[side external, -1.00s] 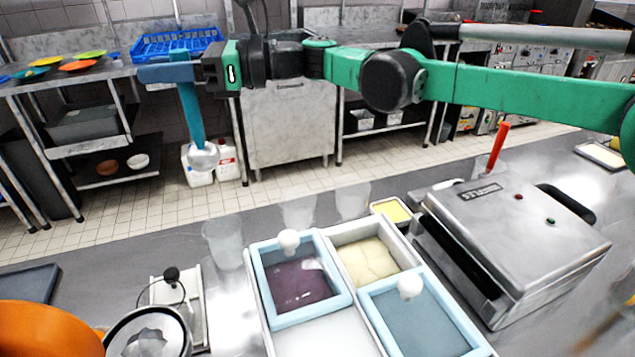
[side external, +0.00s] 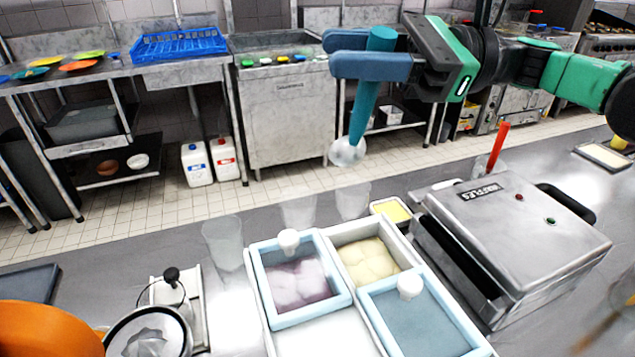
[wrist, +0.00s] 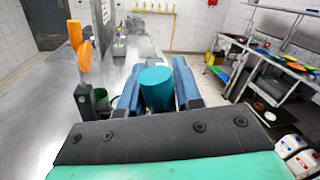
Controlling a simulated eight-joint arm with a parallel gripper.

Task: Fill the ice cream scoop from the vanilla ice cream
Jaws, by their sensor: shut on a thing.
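My gripper (side external: 365,60) is shut on the teal handle of the ice cream scoop (side external: 364,110), holding it up in the air with its round metal head down. In the wrist view the teal handle of the scoop (wrist: 157,88) sits between my two blue fingers (wrist: 157,80). I cannot see what the scoop head holds. The pale yellow ice cream, seemingly the vanilla (side external: 368,262), lies uncovered in the back right compartment of the white tub holder (side external: 325,335). The scoop head is above and beyond that compartment in the side view, apart from it.
Blue-framed clear lids with white knobs cover the purple tub (side external: 297,284) and the front right tub (side external: 415,325). A closed waffle iron (side external: 515,225) stands to the right. Clear cups (side external: 222,243) stand behind the tubs, beside a small yellow-filled dish (side external: 392,210).

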